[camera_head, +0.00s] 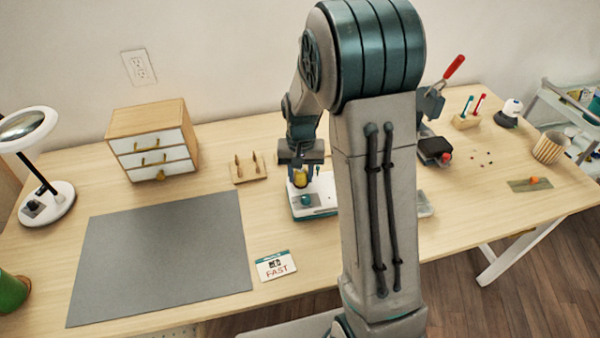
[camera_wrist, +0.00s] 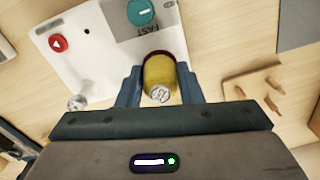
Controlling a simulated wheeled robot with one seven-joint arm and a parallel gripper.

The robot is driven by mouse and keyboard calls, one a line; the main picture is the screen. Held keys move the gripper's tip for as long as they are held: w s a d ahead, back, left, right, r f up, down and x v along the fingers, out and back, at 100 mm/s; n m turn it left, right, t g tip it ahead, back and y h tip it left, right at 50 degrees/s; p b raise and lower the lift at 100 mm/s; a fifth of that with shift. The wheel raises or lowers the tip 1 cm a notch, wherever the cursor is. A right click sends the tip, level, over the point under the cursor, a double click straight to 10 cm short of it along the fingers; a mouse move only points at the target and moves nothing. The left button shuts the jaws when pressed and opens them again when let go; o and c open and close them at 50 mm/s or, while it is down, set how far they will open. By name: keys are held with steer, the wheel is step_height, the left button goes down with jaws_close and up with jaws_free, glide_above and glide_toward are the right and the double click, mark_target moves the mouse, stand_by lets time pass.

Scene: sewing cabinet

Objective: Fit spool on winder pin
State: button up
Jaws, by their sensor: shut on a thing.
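My gripper (camera_head: 300,171) is shut on a yellow spool (camera_head: 300,179) over the white and teal winder (camera_head: 327,190). In the wrist view the spool (camera_wrist: 158,72) sits between the two fingers (camera_wrist: 159,80), with a dark red rim at its far end. The winder (camera_wrist: 95,48) lies beneath it, with a red button (camera_wrist: 58,43), a teal dial (camera_wrist: 140,12) and a small metal post (camera_wrist: 77,102) left of the spool. I cannot tell whether the spool touches the winder. No pin shows clearly under the spool; it may be hidden by it.
A wooden peg rack (camera_head: 248,168) stands left of the winder.

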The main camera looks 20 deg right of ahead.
steer(key=o, duration=1)
steer(key=shift+o, duration=0.2)
step_height(320, 180, up, 14)
steer(key=shift+f, duration=0.15)
steer(key=s+r+n+t+p, duration=0.2)
steer(key=s+r, duration=0.1)
steer(key=s, duration=1.7)
steer(key=shift+s+r+n+t+p, duration=0.2)
steer(key=shift+n+t+p, duration=0.1)
steer(key=shift+n+t, duration=0.1)
